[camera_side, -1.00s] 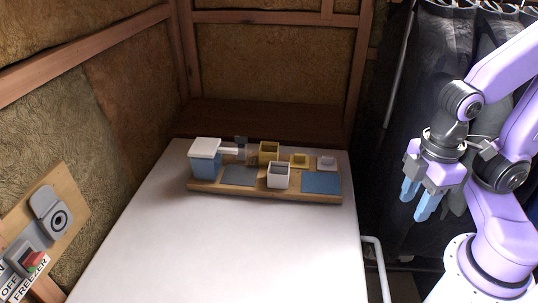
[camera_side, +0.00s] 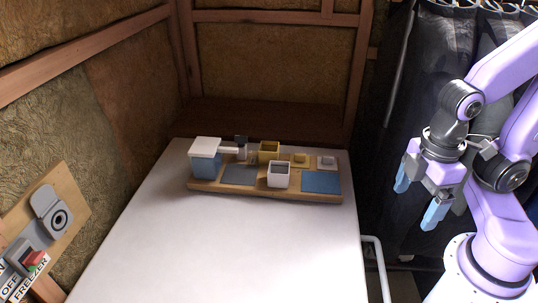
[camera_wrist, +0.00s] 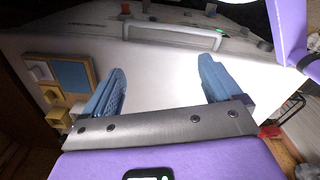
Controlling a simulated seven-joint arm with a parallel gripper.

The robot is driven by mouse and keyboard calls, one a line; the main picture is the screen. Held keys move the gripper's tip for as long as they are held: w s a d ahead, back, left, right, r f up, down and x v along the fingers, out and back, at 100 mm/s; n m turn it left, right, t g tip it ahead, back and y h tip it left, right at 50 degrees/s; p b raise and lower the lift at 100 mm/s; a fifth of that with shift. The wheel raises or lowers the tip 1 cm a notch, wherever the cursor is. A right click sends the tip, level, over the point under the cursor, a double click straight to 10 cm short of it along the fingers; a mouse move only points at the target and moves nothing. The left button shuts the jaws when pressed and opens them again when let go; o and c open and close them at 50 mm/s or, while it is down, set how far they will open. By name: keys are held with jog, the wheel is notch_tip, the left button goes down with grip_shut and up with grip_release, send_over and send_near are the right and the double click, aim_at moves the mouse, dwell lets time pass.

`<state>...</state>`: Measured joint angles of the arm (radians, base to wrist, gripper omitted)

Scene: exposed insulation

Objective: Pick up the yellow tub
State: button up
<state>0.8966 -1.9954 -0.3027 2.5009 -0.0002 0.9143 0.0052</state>
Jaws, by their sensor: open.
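The yellow tub (camera_side: 269,150) is a small open-topped square box. It stands upright on a wooden board (camera_side: 310,199) at the far end of the white chest top, behind a white tub (camera_side: 278,175). My gripper (camera_side: 418,208) is open and empty, off to the right of the chest and well away from the tub. In the wrist view my blue fingers (camera_wrist: 160,88) are spread apart with nothing between them. Yellow pieces show on the board at the left there; I cannot tell surely which is the tub.
The board also bears a blue box with white lid (camera_side: 205,157), a grey pad (camera_side: 239,175), a blue pad (camera_side: 321,183), and yellow (camera_side: 300,160) and white (camera_side: 327,162) lids. The front of the white chest top (camera_side: 230,250) is clear. A panel with a red switch (camera_side: 34,260) is at left.

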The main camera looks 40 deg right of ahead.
jog(key=w+a+f+m+t+h, duration=0.1)
jog(key=w+a+m+t+h, duration=0.3)
jog(key=w+m, duration=0.95)
jog(key=m+t+h, duration=0.5)
jog(key=m, duration=0.3)
send_near(270, 146)
jog(key=shift+w+d+f+g, duration=0.15)
jog(key=shift+w+d+f, duration=0.2)
jog(key=shift+w+d, duration=0.2)
jog(key=shift+w+d+f+g, duration=0.15)
jog(key=shift+w+d+f, duration=0.15)
jog(key=shift+w+d, duration=0.25)
jog(key=shift+x, duration=2.7)
jog(key=shift+w+a, duration=0.1)
jog(key=shift+a, duration=0.05)
jog(key=c, duration=1)
